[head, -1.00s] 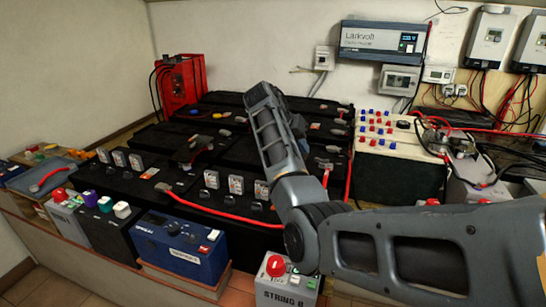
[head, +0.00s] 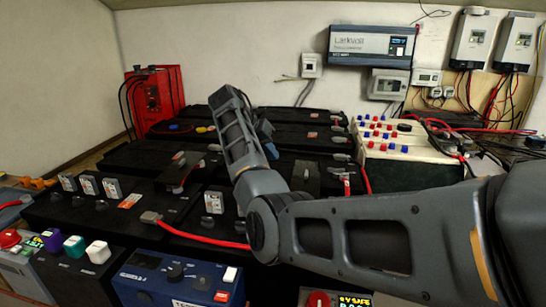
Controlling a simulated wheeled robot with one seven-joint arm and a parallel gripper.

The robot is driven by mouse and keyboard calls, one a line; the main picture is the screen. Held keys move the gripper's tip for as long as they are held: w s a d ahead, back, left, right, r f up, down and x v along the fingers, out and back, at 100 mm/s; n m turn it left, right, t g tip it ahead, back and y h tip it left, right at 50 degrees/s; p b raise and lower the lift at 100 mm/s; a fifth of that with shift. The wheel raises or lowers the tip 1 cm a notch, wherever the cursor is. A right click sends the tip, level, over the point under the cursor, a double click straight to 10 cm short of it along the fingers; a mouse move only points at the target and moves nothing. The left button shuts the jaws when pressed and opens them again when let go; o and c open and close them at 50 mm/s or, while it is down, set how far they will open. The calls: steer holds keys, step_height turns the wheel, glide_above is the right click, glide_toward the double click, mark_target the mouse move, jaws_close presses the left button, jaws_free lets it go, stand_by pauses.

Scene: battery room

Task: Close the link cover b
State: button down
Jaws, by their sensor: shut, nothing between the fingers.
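Two dark cover-like plates show among the black batteries. One (head: 306,178) stands just right of my forearm, and another (head: 180,172) stands left of it, tilted up over a battery top. I cannot read a letter on either, so I cannot tell which is link cover b, or exactly how far each is open. My arm reaches in from the right, bends at the elbow, and its forearm rises over the battery bank. My gripper's fingers are hidden behind the forearm; only a bit of a wrist-like part shows at its right side.
Several black batteries (head: 125,155) fill the bench, with red cables (head: 205,238) across them. A red charger (head: 155,100) stands back left. A cream-topped battery (head: 390,140) with red and blue caps stands right. A blue unit (head: 175,278) is in front. An inverter (head: 372,45) hangs on the wall.

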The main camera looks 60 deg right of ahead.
mark_target(299, 178)
steer(key=s+d+f, duration=0.1)
steer(key=f, duration=0.1)
steer(key=s+d+f, duration=0.3)
steer(key=d+f, duration=0.1)
steer(key=shift+s+f, duration=0.15)
steer(key=shift+s, duration=0.2)
steer(key=shift+s+d, duration=0.3)
steer(key=shift+s, duration=0.35)
steer(key=shift+s+d+p, duration=0.2)
steer(key=shift+s+p, duration=0.1)
steer(key=shift+s, duration=0.05)
steer(key=s+d+p, duration=0.4)
steer(key=s+p, duration=0.2)
steer(key=s, duration=0.4)
steer(key=shift+s+d, duration=0.1)
